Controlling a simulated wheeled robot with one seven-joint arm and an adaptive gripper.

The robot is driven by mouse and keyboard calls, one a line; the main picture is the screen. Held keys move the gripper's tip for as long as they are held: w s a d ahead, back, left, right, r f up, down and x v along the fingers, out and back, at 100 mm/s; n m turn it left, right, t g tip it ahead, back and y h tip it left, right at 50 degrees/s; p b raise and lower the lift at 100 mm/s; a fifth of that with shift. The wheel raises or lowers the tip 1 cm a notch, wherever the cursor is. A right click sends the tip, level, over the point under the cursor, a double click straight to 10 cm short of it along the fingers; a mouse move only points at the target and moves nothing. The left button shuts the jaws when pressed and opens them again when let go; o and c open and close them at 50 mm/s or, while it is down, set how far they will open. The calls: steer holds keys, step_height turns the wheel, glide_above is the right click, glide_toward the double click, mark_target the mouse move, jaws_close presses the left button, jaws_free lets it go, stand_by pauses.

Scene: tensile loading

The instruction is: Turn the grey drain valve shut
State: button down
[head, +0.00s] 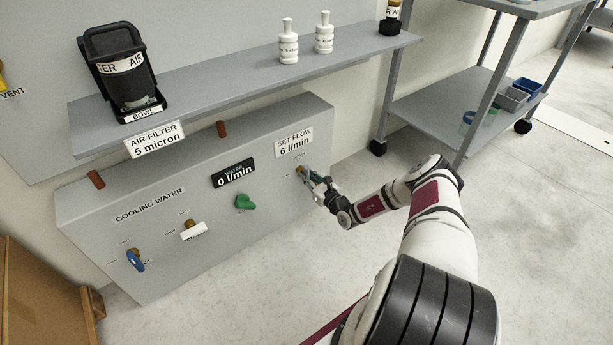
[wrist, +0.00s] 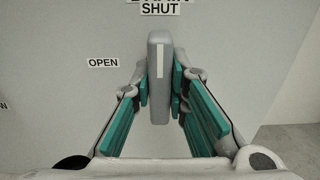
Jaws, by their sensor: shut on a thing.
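The grey drain valve handle (wrist: 158,75) stands upright in the wrist view, with a white stripe down its face. Its upper end is just below the SHUT label (wrist: 160,9), and the OPEN label (wrist: 103,62) is off to its left. My gripper (wrist: 162,97) has its green-padded fingers on both sides of the handle and is shut on it. In the head view my gripper (head: 317,183) is at the right end of the cooling water panel (head: 270,215), below the set flow sign. It mostly hides the grey handle there.
A green valve (head: 244,202), a white-handled valve (head: 193,231) and a blue valve (head: 135,260) sit left on the panel. The water display (head: 233,175) reads 0 l/min. A shelf (head: 220,82) overhangs above. A trolley (head: 455,118) stands right; floor in front is clear.

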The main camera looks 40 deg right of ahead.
steer(key=shift+f, duration=0.1)
steer(key=c, duration=1.6)
jaws_free()
steer(key=shift+o, duration=0.2)
steer(key=s, duration=1.2)
steer(key=shift+d, duration=0.2)
